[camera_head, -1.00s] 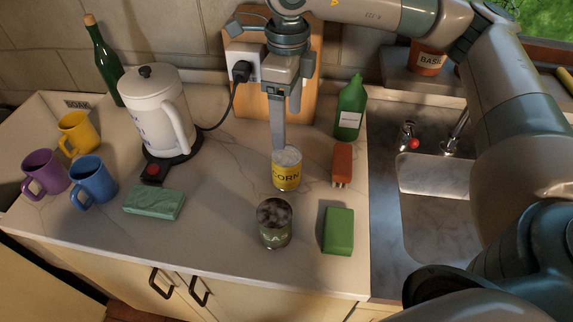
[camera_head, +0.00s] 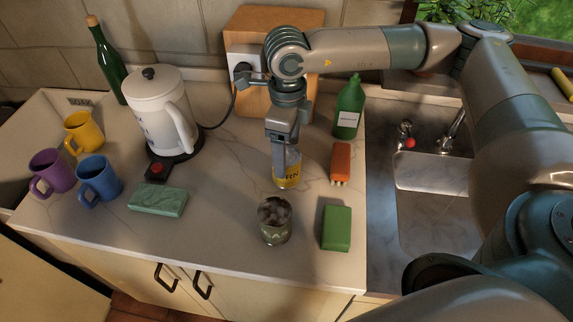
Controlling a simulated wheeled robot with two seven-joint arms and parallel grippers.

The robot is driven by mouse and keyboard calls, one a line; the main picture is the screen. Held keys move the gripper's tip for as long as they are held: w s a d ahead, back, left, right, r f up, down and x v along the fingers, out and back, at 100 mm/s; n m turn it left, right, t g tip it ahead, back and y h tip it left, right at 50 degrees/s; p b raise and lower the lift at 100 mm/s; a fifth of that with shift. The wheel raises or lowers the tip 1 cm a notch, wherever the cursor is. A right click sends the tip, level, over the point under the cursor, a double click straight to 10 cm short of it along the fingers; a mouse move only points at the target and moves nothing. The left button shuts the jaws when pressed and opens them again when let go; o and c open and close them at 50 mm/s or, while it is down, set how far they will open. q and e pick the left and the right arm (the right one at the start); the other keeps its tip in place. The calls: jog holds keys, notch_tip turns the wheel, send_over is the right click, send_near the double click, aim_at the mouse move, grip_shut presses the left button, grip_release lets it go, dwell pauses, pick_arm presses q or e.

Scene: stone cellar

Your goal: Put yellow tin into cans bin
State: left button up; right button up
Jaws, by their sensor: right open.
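The yellow tin (camera_head: 291,180), labelled CORN, stands upright on the counter, partly covered by my right gripper. My right gripper (camera_head: 282,168) points down at the tin, open. One finger shows in front of the tin's left side; the other finger is hidden, so I cannot tell whether the fingers touch it. My left gripper is out of the picture. I cannot make out a bin marked for cans in this view.
A green tin (camera_head: 275,221) stands in front of the yellow tin. A brush (camera_head: 341,161), a green sponge (camera_head: 336,228) and a green bottle (camera_head: 350,108) are to the right. A kettle (camera_head: 157,108) and mugs (camera_head: 98,179) stand left. The sink (camera_head: 430,174) is far right.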

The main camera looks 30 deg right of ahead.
jog(key=shift+a+f+p, duration=0.1)
jog(key=shift+f+p, duration=0.2)
jog(key=shift+p, duration=0.2)
jog(key=f+p, duration=0.1)
jog(key=f, duration=0.1)
jog(key=f+p, duration=0.1)
jog(key=shift+s+a+f, duration=0.15)
jog(key=shift+a+f, duration=0.05)
jog(key=shift+f, duration=0.55)
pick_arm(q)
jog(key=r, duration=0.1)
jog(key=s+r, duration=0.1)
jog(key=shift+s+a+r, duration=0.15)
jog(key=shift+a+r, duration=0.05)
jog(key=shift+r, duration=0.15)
pick_arm(e)
jog(key=shift+c, duration=0.4)
jog(key=c, duration=1.2)
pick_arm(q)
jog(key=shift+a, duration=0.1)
pick_arm(e)
jog(key=shift+o, duration=0.2)
